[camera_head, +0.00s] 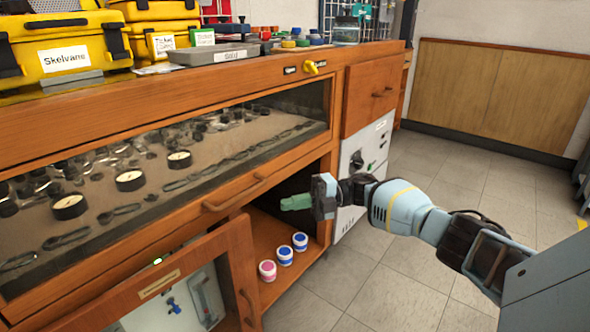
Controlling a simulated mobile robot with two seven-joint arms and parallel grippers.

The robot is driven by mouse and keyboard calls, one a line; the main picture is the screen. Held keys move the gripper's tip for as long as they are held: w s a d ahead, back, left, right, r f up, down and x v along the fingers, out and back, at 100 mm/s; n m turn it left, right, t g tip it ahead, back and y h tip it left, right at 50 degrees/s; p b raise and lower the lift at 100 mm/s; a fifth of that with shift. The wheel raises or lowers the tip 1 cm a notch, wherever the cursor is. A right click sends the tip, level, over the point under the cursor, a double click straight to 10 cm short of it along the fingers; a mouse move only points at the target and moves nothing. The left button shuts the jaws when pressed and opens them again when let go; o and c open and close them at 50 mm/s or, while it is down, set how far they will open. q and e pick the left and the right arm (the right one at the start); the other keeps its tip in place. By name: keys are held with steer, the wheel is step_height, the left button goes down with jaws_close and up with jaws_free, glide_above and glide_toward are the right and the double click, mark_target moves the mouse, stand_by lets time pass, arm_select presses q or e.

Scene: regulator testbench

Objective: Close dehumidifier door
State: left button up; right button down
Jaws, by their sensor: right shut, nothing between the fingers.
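A wood-framed door (236,263) at the lower left stands open, swung out from the cabinet front. It has a small label (160,283) that I cannot read and a handle (248,307) near its right edge. A device with a blue knob shows within its frame. The bottom of the door is cut off by the picture edge. My right gripper (296,202) has green fingertips, shut and empty. It is in front of the dark open compartment, up and to the right of the door and apart from it. My left gripper is out of view.
Several small jars, one a pink-lidded jar (267,271), stand on the compartment's floor. A glazed case (190,165) with a wooden handle (235,194) is above. Yellow cases (62,50) sit on top. The tiled floor (390,295) at the lower right is clear.

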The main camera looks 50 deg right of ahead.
steer(key=shift+w+d, duration=0.2)
steer(key=shift+d, duration=0.65)
steer(key=shift+a, duration=0.1)
